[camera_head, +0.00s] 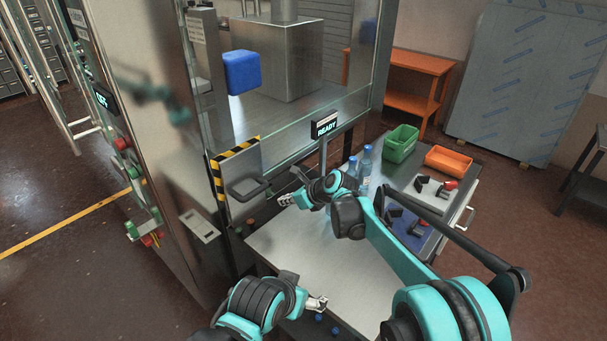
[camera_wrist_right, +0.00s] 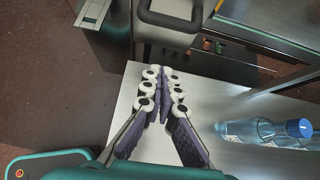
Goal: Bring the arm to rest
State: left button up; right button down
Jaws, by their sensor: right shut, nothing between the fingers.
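My right gripper (camera_head: 286,200) is over the pale worktop in front of the machine, near the dark handle (camera_head: 248,188) of the hatch with striped edging. In the right wrist view its fingers (camera_wrist_right: 163,76) come together at the tips with nothing between them. The handle (camera_wrist_right: 170,22) lies just beyond the fingertips there, and a gap shows between them. My left gripper (camera_head: 318,303) is low in the head view, near the worktop's front edge. It is too small to tell whether it is open or shut.
Clear bottles with blue caps (camera_head: 365,165) stand right of my right gripper; they also show in the wrist view (camera_wrist_right: 288,131). A side table holds a green bin (camera_head: 400,143), an orange bin (camera_head: 448,160) and small dark parts. The worktop (camera_head: 300,255) between my grippers is clear.

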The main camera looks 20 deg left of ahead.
jog(key=s+d+r+n+t+h+b, duration=0.1)
jog(key=s+d+r+n, duration=0.2)
jog(key=d, duration=0.7)
jog(key=s+d+n+t+h+b, duration=0.15)
jog(key=d+n, duration=0.25)
jog(key=d, duration=0.7)
jog(key=s+d+r+n+t+h+b, duration=0.15)
jog(key=s+d+n, duration=0.25)
jog(key=d, duration=0.6)
jog(key=s+d+f+n+h, duration=0.2)
jog(key=s+d+f+n, duration=0.3)
jog(key=s+d, duration=0.3)
jog(key=s+d+f+n+h+b, duration=0.1)
jog(key=s+d+f+n+h, duration=0.2)
jog(key=s+d, duration=0.6)
jog(key=d+f+n, duration=0.1)
jog(key=d+n, duration=0.1)
jog(key=d, duration=0.1)
jog(key=shift+s+d+f+h, duration=0.25)
jog(key=shift+d+f+h, duration=0.05)
jog(key=shift+d+f, duration=0.1)
